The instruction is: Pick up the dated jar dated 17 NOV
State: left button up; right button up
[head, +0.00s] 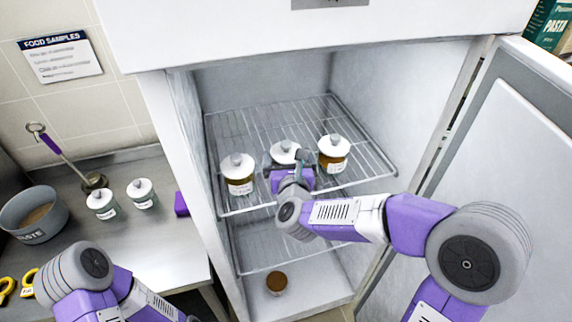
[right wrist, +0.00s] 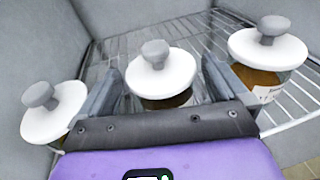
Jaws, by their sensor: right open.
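Three jars with white lids and grey knobs stand upright on the upper wire shelf of the open fridge: a left jar (head: 238,174), a middle jar (head: 285,152) and a right jar (head: 333,154). Their contents look brown. Labels show on the left and right jars, too small to read; the middle jar's label is hidden. My right gripper (head: 287,160) is open at the middle jar. In the right wrist view its fingers (right wrist: 160,85) stand either side of the middle jar (right wrist: 160,74), apparently not pressing on it. My left gripper is out of view.
The left jar (right wrist: 54,112) and right jar (right wrist: 268,48) stand close beside my right fingers. The fridge door (head: 520,160) is open on the right. A brown-topped container (head: 277,283) sits low inside. The left counter holds two lidded jars (head: 102,205) (head: 142,194) and a grey bowl (head: 36,214).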

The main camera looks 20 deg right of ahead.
aim_at(287, 152)
jog(key=shift+x, duration=1.55)
jog(key=shift+c, duration=0.5)
jog(key=c, duration=1.4)
jog(key=shift+r, duration=0.15)
jog(key=shift+c, duration=0.6)
